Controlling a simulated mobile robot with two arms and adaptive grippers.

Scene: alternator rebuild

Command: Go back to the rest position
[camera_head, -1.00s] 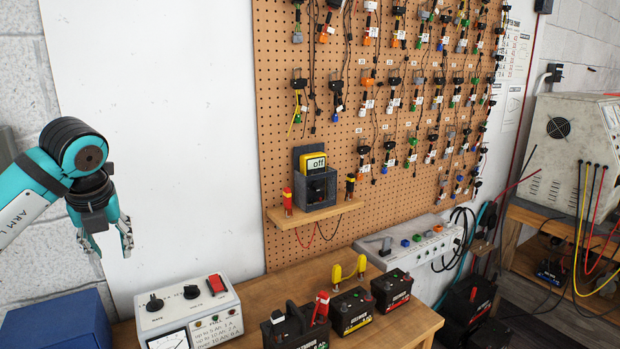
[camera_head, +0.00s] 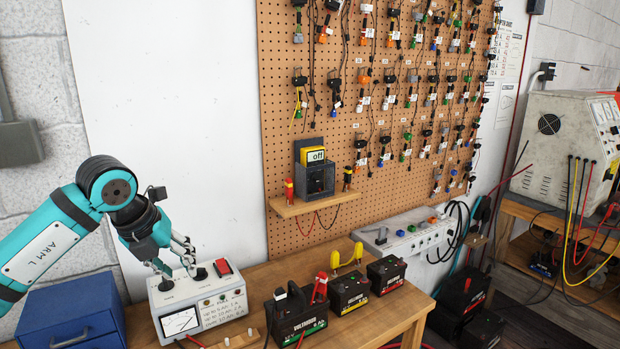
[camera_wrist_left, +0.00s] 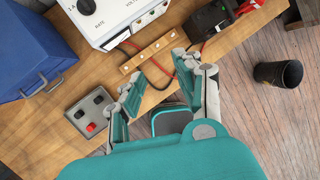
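My left arm comes in from the left in the head view. Its gripper (camera_head: 178,262) shows in front of and over the white charger box (camera_head: 203,303). In the left wrist view my left gripper (camera_wrist_left: 165,88) has its two fingers apart with nothing between them. It is above the front edge of the wooden bench (camera_wrist_left: 150,95), with the charger box (camera_wrist_left: 110,12) beyond it. My right gripper is not in view.
A blue box (camera_head: 72,318) stands left of the charger. Several black batteries (camera_head: 348,294) stand to its right. A small switch box (camera_wrist_left: 90,112) lies near the bench edge. A black bin (camera_wrist_left: 278,74) stands on the floor. A pegboard (camera_head: 290,120) hangs behind.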

